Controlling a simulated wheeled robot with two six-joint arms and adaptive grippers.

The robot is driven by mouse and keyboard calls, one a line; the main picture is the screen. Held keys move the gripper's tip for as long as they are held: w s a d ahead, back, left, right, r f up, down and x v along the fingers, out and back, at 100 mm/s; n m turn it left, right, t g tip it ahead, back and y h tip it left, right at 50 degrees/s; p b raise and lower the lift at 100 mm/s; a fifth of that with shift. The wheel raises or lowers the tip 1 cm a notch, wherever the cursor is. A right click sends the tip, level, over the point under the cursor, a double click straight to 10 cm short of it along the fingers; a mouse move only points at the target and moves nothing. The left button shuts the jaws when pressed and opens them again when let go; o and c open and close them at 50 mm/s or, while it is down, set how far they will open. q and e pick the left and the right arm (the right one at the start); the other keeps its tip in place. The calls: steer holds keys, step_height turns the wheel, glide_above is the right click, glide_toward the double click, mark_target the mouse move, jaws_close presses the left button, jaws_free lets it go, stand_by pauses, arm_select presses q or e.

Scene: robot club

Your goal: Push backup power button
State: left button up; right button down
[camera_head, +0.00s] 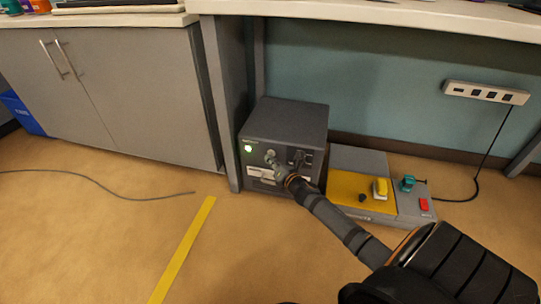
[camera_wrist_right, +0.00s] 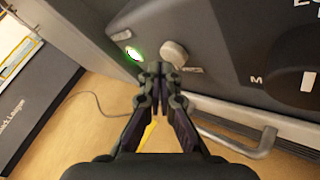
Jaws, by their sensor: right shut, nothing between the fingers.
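The dark grey power unit (camera_head: 290,118) stands on the floor under the counter. A green-lit button (camera_head: 248,149) glows at the upper left of its front; it also shows in the right wrist view (camera_wrist_right: 133,53). A pale round knob (camera_wrist_right: 174,53) sits beside the lit button. My right gripper (camera_head: 272,160) is at the front of the unit, its fingers together and empty. In the right wrist view the fingertips (camera_wrist_right: 160,70) lie just below and between the lit button and the knob. I cannot tell whether they touch the panel. My left gripper is not in view.
A yellow and grey case (camera_head: 350,190) with a small yellow part, a teal part and a red switch (camera_head: 424,204) lies right of the unit. Grey cabinets (camera_head: 120,90) stand left. A cable (camera_head: 100,184) and yellow tape (camera_head: 183,250) lie on open floor. A power strip (camera_head: 486,93) is on the wall.

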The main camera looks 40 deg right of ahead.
steer(key=shift+w+d+p, duration=0.3)
steer(key=shift+d, duration=0.1)
steer(key=shift+s+a, duration=0.1)
stand_by(0.3)
steer(key=shift+s+a, duration=0.2)
steer(key=shift+a, duration=0.1)
steer(key=s+a, duration=0.2)
steer(key=s+a+b, duration=0.1)
steer(key=s+a, duration=0.1)
steer(key=shift+a, duration=0.25)
